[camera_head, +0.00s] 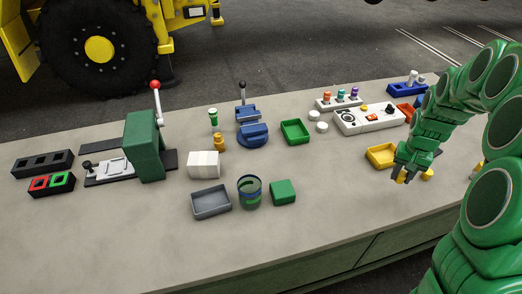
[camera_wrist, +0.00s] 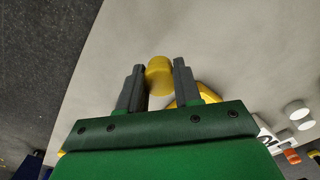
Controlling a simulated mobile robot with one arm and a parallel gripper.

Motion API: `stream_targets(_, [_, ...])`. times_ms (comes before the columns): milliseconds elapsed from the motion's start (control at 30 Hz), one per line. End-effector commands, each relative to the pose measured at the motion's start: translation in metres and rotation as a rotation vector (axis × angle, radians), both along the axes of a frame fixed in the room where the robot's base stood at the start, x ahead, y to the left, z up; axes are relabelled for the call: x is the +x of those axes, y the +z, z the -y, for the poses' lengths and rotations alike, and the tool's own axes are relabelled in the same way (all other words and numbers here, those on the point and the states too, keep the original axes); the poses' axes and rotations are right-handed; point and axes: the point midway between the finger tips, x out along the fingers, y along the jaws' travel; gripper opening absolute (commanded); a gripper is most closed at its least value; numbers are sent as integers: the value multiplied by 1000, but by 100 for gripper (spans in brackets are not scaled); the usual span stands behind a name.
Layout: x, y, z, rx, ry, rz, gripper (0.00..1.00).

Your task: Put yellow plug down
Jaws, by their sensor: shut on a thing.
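The yellow plug (camera_head: 400,178) is held between the jaws of my gripper (camera_head: 404,176) at the right side of the bench. In the wrist view the plug (camera_wrist: 159,78) sits between the two dark fingers of my gripper (camera_wrist: 159,68), its rounded yellow end showing. The gripper is at the front of the yellow tray (camera_head: 379,157), close to its right side in the head view. Whether the plug touches the bench top is hard to tell. A yellow curved edge shows behind the right finger in the wrist view.
A white control box (camera_head: 370,119) stands behind the yellow tray. A small yellow piece (camera_head: 427,174) lies right of the gripper. The bench top (camera_head: 335,205) is clear front left of the gripper.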

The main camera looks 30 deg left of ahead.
Motion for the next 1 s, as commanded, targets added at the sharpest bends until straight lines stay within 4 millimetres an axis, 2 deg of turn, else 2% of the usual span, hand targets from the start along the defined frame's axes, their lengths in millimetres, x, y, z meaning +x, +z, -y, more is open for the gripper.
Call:
stream_targets(33, [-1, 2, -18, -1, 26, 1, 5])
stream_targets(100, [-4, 5, -39, -1, 57, 1, 5])
stream_targets(467, [-30, 20, -147, -2, 215, -1, 5])
stream_targets(767, [-66, 32, -232, -3, 347, -1, 5])
stream_targets(1000, [-104, 42, -296, -1, 453, 2, 5])
